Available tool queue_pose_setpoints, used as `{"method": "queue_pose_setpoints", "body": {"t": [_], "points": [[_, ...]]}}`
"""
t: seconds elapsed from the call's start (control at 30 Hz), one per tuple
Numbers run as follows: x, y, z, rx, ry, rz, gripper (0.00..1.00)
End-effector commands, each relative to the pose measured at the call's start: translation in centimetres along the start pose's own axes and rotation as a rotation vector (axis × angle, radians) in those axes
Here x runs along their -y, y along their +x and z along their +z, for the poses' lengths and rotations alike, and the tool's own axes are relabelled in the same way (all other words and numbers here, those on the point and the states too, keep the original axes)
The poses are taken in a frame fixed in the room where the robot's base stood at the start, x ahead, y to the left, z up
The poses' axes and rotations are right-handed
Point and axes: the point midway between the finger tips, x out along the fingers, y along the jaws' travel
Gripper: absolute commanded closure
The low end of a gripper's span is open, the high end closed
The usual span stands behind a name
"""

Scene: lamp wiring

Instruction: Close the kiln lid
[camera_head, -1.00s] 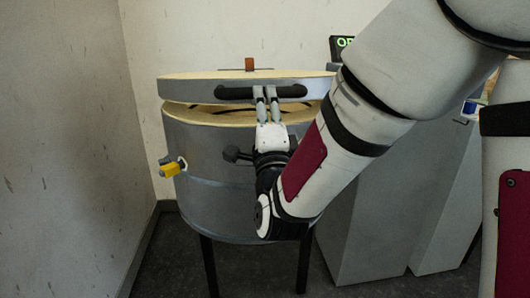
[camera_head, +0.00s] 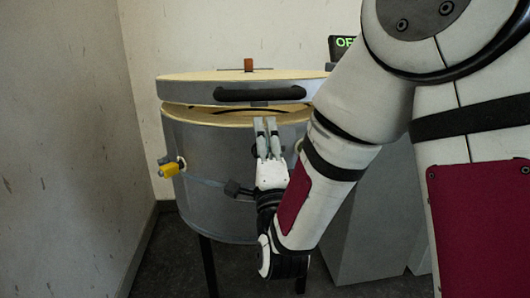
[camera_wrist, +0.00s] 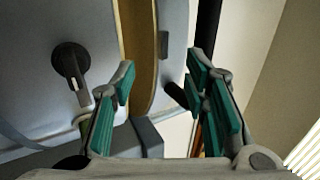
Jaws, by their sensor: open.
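The kiln (camera_head: 205,160) is a grey round drum on dark legs, with a cream rim. Its grey lid (camera_head: 190,88) lies nearly level above the rim, with a gap at the front. A black bar handle (camera_head: 260,94) runs across the lid's front. My gripper (camera_head: 265,120) points up just below the handle, in front of the drum, and is open and empty. In the wrist view the open fingers (camera_wrist: 162,66) frame the gap between the cream rim (camera_wrist: 136,45) and the lid edge (camera_wrist: 172,45). A black knob (camera_wrist: 70,60) on the drum shows at left.
A yellow fitting (camera_head: 169,169) sticks out from the drum's left side. A grey cabinet (camera_head: 370,225) stands close at right, partly behind my arm. A display with green letters (camera_head: 345,42), partly hidden, is at the back. Walls close in at left and behind.

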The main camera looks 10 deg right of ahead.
Motion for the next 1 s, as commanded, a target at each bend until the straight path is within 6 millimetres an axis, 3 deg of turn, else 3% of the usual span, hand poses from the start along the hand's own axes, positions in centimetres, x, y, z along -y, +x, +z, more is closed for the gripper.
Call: {"method": "queue_pose_setpoints", "body": {"t": [0.4, 0.9, 0.93, 1.0], "points": [[-1.9, -1.9, 0.0, 0.001, 0.0, 0.002, 0.59], [-2.1, -2.1, 0.0, 0.0, 0.0, -0.001, 0.59], [-2.1, -2.1, 0.0, 0.0, 0.0, -0.001, 0.61], [-2.1, -2.1, 0.0, 0.001, -0.002, 0.002, 0.77]]}}
